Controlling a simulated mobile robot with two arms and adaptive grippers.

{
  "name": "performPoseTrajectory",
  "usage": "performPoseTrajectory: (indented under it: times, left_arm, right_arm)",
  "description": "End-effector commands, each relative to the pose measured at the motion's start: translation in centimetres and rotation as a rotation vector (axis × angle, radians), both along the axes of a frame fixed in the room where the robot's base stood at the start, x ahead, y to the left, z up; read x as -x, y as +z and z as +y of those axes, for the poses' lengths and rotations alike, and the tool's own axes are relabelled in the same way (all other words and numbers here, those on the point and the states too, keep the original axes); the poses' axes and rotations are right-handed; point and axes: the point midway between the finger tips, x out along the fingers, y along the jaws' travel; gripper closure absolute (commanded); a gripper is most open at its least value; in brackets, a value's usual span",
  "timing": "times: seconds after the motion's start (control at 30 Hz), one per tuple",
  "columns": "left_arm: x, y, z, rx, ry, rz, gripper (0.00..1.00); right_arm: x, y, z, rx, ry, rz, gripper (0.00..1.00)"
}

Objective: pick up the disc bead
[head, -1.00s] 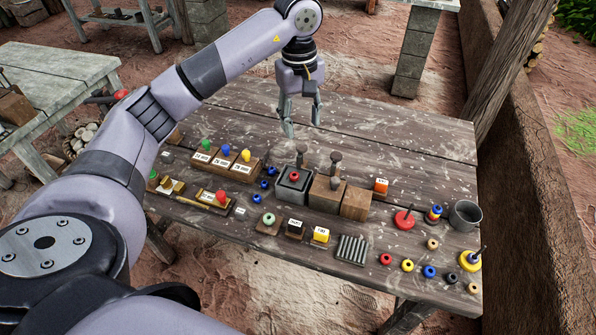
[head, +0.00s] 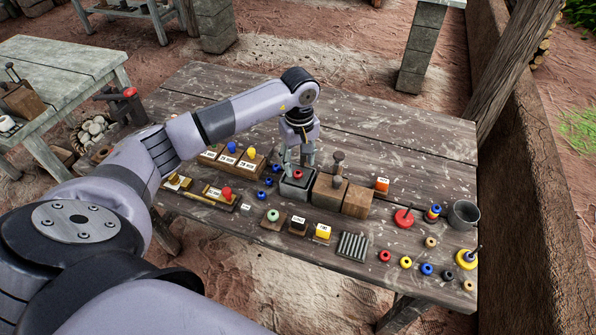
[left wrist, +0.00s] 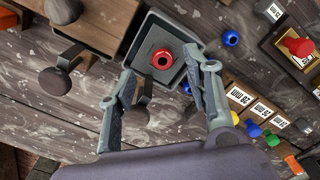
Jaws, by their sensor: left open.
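A small red ring-shaped bead (head: 297,174), likely the disc bead, lies in a dark grey square tray or block (head: 293,190) near the table's middle. In the left wrist view the same red bead (left wrist: 163,59) shows its dark centre hole. My left gripper (head: 299,160) points down just above the grey block, fingers spread and empty. In the left wrist view its fingers (left wrist: 169,70) stand on either side of the bead, apart from it. How high the fingertips are is hard to tell. My right gripper is in neither view.
Wooden blocks (head: 357,201) and a dark upright peg (head: 338,168) stand close right of the grey block. Small blue beads (head: 268,182) lie to its left, beside a labelled rack (head: 240,165) with coloured knobs. Several loose beads and a grey cup (head: 464,215) are at right. The table's back is clear.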

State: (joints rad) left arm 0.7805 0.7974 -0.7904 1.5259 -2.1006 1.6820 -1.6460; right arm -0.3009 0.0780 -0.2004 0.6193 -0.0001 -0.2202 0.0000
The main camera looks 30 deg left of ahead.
Motion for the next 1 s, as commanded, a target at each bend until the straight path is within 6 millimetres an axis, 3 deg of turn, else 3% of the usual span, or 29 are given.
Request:
performPoseTrajectory:
  times: [0.07, 0.2, 0.5, 1.0]
  left_arm:
    - [0.4, -1.0, 0.2, 0.001, 0.003, 0.006, 0.54]
    - [0.3, -2.8, 0.1, 0.001, 0.001, 0.003, 0.54]
    - [0.2, -3.3, 0.2, 0.0, 0.001, 0.0, 0.55]
    - [0.2, -3.2, 0.2, 0.0, 0.001, 0.0, 0.88]
  right_arm:
    - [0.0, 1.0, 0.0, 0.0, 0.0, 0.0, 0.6]
    - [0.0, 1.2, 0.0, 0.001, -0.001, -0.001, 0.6]
    - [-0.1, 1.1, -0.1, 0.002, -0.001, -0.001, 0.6]
    - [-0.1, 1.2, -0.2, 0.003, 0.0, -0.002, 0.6]
